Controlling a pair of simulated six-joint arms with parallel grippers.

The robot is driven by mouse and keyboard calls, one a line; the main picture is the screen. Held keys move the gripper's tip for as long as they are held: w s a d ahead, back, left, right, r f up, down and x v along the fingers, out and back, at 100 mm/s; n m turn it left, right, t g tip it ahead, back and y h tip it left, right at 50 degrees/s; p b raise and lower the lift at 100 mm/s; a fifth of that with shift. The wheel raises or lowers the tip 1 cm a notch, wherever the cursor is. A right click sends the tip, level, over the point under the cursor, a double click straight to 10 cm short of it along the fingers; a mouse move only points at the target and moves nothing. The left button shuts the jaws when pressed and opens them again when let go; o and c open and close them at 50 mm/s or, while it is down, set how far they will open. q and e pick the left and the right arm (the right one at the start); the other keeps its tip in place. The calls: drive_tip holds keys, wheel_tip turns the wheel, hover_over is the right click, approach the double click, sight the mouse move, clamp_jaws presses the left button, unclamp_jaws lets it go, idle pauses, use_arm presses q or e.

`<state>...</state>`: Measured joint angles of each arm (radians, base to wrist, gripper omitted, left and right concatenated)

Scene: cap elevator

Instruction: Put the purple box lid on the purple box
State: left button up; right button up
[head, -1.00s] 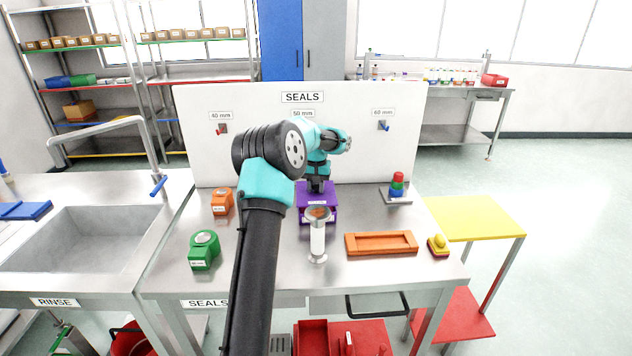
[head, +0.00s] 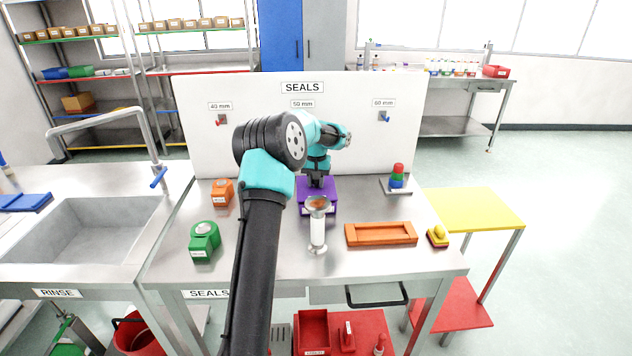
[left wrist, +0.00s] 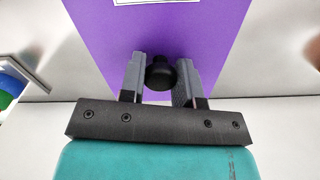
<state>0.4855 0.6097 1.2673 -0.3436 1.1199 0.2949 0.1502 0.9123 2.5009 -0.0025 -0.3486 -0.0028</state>
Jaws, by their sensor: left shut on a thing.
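The purple box lid (head: 327,187) is flat and purple, with a black knob (left wrist: 160,73) on top and part of a white label at the edge of the left wrist view. My left gripper (head: 316,183) comes down from above, its two fingers on either side of the knob and shut on it. The lid is level and at the purple box (head: 331,211) at the back middle of the table. Only a strip of the box's front with a white label shows. I cannot tell whether the lid is fully seated. My right gripper is not in view.
A metal and white stand (head: 317,232) is right in front of the box. An orange tray (head: 380,244), a yellow piece (head: 437,236), stacked coloured pieces (head: 397,176), a green device (head: 203,241) and an orange one (head: 222,192) stand around. A white panel (head: 240,150) rises behind.

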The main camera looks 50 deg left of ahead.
use_arm(q)
drive_tip(key=shift+f, duration=0.6)
drive_tip(key=o, duration=1)
drive_tip(key=shift+r, duration=0.1)
wheel_tip(320, 180, up, 17)
drive_tip(key=shift+r, duration=0.1)
idle(0.3)
idle(0.3)
